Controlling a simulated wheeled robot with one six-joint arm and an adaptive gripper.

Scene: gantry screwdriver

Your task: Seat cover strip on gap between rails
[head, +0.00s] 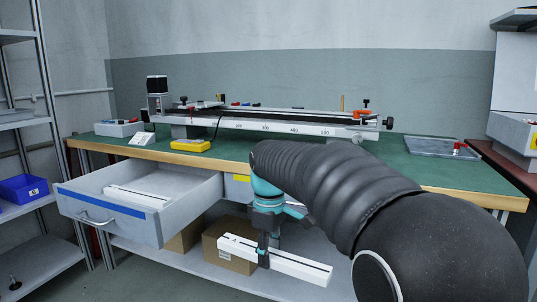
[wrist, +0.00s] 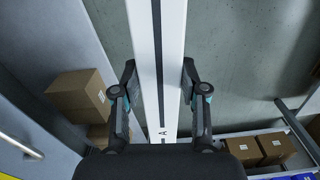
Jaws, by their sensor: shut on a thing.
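A long white cover strip (head: 300,268) with a black line along it hangs in front of the bench, below the bench top. My gripper (head: 268,252) points down and is shut on the strip, left of its middle. In the wrist view the strip (wrist: 158,40) runs up between my two fingers (wrist: 159,85), and a letter A shows near its lower end. The long gantry rails (head: 290,128) lie across the back of the green bench, with a number scale on the front face. The gap between the rails is too small to make out clearly.
An open drawer (head: 190,210) at the left holds another white strip (head: 140,195). A yellow device (head: 190,145) and a grey tray (head: 432,147) lie on the bench top (head: 230,160). Cardboard boxes (head: 225,245) stand on the lower shelf behind the held strip.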

